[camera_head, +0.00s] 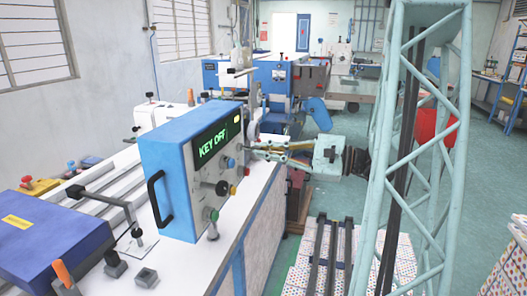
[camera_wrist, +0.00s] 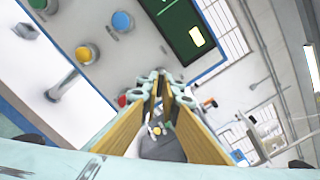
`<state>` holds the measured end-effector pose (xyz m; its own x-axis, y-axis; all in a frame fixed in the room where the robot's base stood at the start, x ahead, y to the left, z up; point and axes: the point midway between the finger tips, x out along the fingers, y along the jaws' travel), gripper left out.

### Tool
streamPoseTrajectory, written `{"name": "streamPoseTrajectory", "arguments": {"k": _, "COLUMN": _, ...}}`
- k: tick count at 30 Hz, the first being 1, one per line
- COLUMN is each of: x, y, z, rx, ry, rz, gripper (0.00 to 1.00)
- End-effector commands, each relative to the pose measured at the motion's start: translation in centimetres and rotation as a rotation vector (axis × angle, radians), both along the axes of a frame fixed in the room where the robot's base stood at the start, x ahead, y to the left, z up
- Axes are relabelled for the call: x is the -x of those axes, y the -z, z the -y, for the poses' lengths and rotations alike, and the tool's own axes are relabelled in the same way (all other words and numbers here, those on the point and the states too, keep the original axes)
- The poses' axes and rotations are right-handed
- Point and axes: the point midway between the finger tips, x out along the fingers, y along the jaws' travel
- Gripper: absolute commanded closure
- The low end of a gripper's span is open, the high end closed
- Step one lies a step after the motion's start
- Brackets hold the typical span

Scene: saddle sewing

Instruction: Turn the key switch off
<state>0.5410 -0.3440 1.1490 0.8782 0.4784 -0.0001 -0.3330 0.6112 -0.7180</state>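The blue-sided control box (camera_head: 172,152) stands on the white bench, and its green display (camera_head: 213,143) reads "KEY OFF". Its panel carries a blue button (camera_head: 231,162), a red button (camera_head: 246,170), a black knob (camera_head: 221,188), a yellow button (camera_head: 232,190) and a green button (camera_head: 212,214). I cannot tell which control is the key switch. My gripper (camera_head: 250,147) is at the panel's right side, its tan fingers slightly apart. In the wrist view my gripper (camera_wrist: 159,77) shows a narrow gap with nothing visibly held, and the red button (camera_wrist: 122,100) appears beside the fingertips.
A black handle (camera_head: 159,199) is on the box's left side. A blue machine cover (camera_head: 48,238) and a metal clamp stand (camera_head: 130,215) are at the left on the bench. A pale lattice column (camera_head: 425,130) rises at the right.

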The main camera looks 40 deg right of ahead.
Motion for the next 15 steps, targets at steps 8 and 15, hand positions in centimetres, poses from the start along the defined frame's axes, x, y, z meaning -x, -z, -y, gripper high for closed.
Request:
{"name": "streamPoseTrajectory", "arguments": {"k": 8, "x": 0.00, "y": 0.01, "z": 0.00, "rx": 0.000, "ry": 0.000, "rz": 0.000, "gripper": 0.82}}
{"name": "streamPoseTrajectory", "arguments": {"k": 15, "x": 0.02, "y": 0.01, "z": 0.02, "rx": -0.001, "ry": 0.000, "rz": 0.000, "gripper": 0.82}}
